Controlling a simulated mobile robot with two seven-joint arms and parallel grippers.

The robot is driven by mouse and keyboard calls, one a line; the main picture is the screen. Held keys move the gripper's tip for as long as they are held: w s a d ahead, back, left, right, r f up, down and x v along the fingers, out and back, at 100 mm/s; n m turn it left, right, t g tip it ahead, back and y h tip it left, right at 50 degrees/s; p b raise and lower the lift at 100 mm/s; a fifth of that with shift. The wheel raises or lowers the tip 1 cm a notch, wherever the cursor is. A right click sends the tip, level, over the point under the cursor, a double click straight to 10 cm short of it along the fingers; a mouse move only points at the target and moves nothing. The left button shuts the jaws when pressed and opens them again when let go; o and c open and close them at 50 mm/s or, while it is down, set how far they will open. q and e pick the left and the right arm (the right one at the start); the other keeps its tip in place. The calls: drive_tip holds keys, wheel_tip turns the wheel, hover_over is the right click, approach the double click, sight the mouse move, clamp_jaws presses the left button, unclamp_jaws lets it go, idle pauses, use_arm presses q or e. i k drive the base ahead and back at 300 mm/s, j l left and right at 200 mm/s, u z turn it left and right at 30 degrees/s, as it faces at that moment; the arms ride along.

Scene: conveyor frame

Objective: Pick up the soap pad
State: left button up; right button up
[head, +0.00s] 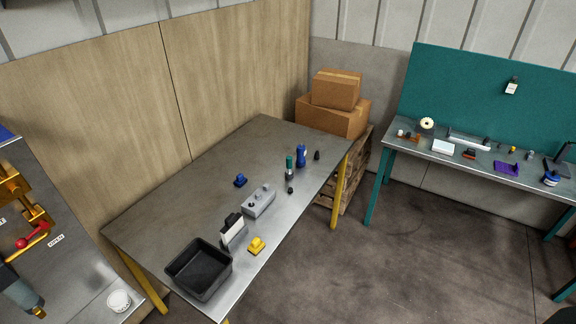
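I cannot tell for sure which item is the soap pad. Small candidates on the metal table (190,200) with yellow legs are a yellow block-like item (257,245) near the front edge and a small blue item (240,180) farther back. A flat purple item (507,168) lies on the teal-legged bench (465,165) at the right. All are small in the head view.
The metal table also holds a black bin (176,269), a white-and-black item (233,232), a grey box (259,201), a green-topped bottle (289,166) and a blue bottle (301,156). Cardboard boxes (330,117) stand behind. Open floor (400,250) lies between table and bench.

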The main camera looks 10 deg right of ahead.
sight(257, 245)
drive_tip(key=l+u, duration=0.3)
drive_tip(key=l, duration=0.4)
drive_tip(key=l+u, duration=0.25)
drive_tip(key=l, duration=0.4)
drive_tip(key=k, duration=0.7)
